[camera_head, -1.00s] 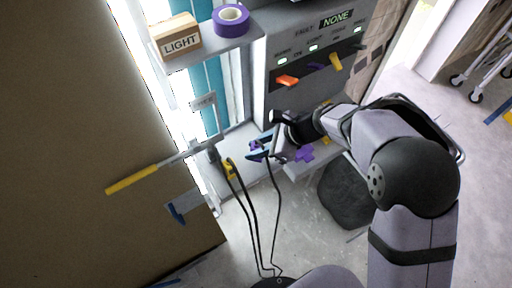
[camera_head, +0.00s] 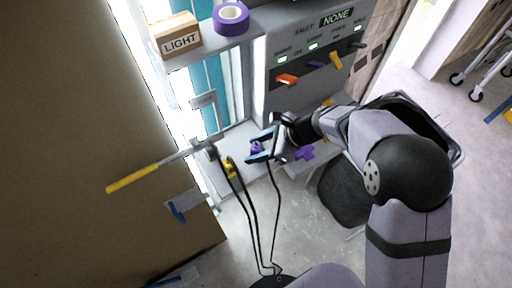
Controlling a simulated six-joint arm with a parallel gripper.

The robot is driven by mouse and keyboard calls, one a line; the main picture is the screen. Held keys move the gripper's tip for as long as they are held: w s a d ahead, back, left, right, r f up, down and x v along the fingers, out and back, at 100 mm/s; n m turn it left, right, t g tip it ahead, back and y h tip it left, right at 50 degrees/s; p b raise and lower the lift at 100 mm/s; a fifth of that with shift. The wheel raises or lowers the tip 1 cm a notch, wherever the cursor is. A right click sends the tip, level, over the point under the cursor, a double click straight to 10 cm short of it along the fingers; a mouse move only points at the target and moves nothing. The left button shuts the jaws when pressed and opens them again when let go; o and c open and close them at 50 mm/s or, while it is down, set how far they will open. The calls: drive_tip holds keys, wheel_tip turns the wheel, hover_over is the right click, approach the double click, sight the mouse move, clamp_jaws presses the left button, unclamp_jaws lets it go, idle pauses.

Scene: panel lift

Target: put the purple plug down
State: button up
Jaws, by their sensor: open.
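The purple plug (camera_head: 257,147) sits low by the sill ledge, between or just behind the blue-tipped fingers of my gripper (camera_head: 260,147). My gripper is open, with its fingers spread around the plug's place. A black cable hangs from there to the floor. Whether the plug rests on the ledge is hard to tell, as the fingers partly hide it. Another purple piece (camera_head: 304,153) shows on the grey shelf just right of my gripper, partly hidden by it.
A yellow plug (camera_head: 228,168) with black cables is left of my gripper. A grey panel (camera_head: 310,75) with coloured levers stands behind. A shelf above holds a LIGHT box (camera_head: 177,36) and purple tape roll (camera_head: 231,17). A black bag (camera_head: 345,195) is below my arm.

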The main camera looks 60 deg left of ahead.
drive_tip(key=b+v, duration=0.2)
drive_tip(key=v, duration=1)
drive_tip(key=w+d+f+n+t+h, duration=0.1)
drive_tip(key=w+d, duration=0.3)
drive_tip(key=d, duration=0.5)
drive_tip(key=w+d+f+n+t+h, duration=0.1)
drive_tip(key=w+d+n+t, duration=0.15)
drive_tip(key=d, duration=0.65)
drive_tip(key=w+d+f+n+t, duration=0.1)
drive_tip(key=w+d, duration=0.3)
drive_tip(key=d, duration=0.4)
drive_tip(key=s+d+f+n+h, duration=0.1)
drive_tip(key=s+d+n, duration=0.1)
drive_tip(key=d, duration=0.8)
drive_tip(key=s+d+f+n+t+h, duration=0.1)
drive_tip(key=s+d+n+h, duration=0.1)
drive_tip(key=d, duration=0.8)
drive_tip(key=shift+s+h, duration=0.3)
drive_tip(key=shift+s, duration=0.1)
